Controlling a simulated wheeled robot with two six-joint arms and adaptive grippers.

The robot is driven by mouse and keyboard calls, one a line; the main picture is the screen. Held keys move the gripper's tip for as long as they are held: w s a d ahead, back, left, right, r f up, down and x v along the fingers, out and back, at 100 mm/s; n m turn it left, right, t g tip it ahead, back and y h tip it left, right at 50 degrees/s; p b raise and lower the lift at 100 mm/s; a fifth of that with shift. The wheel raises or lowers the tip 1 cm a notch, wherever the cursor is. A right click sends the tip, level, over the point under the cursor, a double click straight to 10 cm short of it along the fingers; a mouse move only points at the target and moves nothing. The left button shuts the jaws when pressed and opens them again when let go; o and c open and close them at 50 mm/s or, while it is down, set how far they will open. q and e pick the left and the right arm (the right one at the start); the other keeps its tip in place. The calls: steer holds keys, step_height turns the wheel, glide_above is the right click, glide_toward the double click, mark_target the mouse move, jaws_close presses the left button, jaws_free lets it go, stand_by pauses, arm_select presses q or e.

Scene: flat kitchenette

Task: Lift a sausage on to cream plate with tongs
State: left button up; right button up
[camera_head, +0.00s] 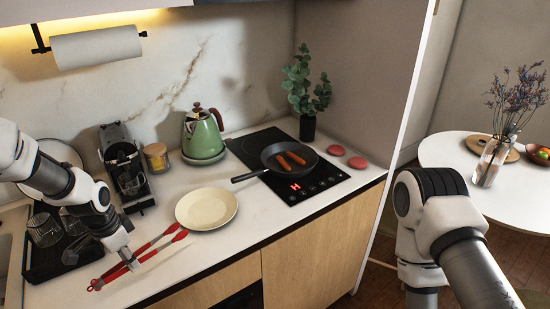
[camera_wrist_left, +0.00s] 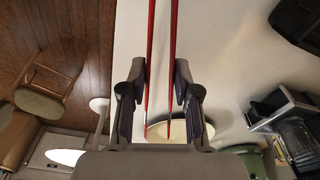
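Red tongs (camera_head: 158,247) lie on the white counter at the front left, tips toward the cream plate. My left gripper (camera_head: 130,264) is over their middle. In the left wrist view its two fingers (camera_wrist_left: 158,105) are apart, with both red arms of the tongs (camera_wrist_left: 151,45) between them and gaps at the sides. The cream plate (camera_head: 206,208) is empty, right of the tongs; its rim partly shows in the wrist view (camera_wrist_left: 257,107). Two brown sausages (camera_head: 283,162) lie in the dark frying pan (camera_head: 270,166) on the cooktop. My right gripper is outside the view.
A green kettle (camera_head: 203,135), a candle jar (camera_head: 157,157) and a coffee machine (camera_head: 125,165) stand behind the plate. A dark tray (camera_head: 60,264) with glassware is at the left. The pan's handle (camera_head: 248,175) points toward the plate.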

arm_select(q)
step_height(320, 180, up, 7)
steer(key=p, duration=0.4)
steer(key=shift+p, duration=0.3)
steer(key=shift+w+f, duration=0.1)
steer(key=shift+f, duration=0.1)
